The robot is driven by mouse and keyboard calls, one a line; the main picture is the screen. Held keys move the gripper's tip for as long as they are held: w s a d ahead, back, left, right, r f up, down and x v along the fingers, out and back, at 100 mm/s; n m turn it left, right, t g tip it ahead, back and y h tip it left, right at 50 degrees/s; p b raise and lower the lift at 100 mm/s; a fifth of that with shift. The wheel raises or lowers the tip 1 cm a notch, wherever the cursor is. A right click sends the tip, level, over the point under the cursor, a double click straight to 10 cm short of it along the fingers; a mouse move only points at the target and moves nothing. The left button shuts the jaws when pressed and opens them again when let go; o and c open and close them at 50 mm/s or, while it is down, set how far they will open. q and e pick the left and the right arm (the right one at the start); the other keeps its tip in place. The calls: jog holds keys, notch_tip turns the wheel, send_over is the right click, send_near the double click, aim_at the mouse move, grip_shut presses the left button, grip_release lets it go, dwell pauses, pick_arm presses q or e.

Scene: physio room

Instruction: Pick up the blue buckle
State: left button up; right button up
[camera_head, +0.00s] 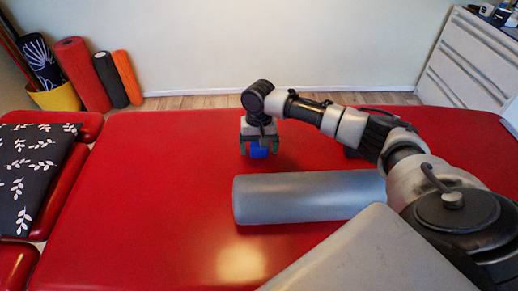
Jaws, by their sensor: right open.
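The blue buckle (259,151) is a small blue block on the red padded table (150,210), behind the grey roller. My right gripper (259,149) points down over it from above, with one finger on each side. The gripper is open, and the buckle shows between its fingers. The upper part of the buckle is hidden by the gripper. I cannot tell whether the fingers touch it. My left gripper is not in view.
A grey cylindrical bolster (300,198) lies on the table in front of the gripper. A patterned dark cushion (35,170) rests at the left. Rolled mats (80,75) stand by the wall, and a white drawer cabinet (470,60) is at the back right. The table's left middle is clear.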

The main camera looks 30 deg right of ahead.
jog(key=c, duration=1)
jog(key=shift+c, duration=0.2)
jog(key=shift+r, duration=0.15)
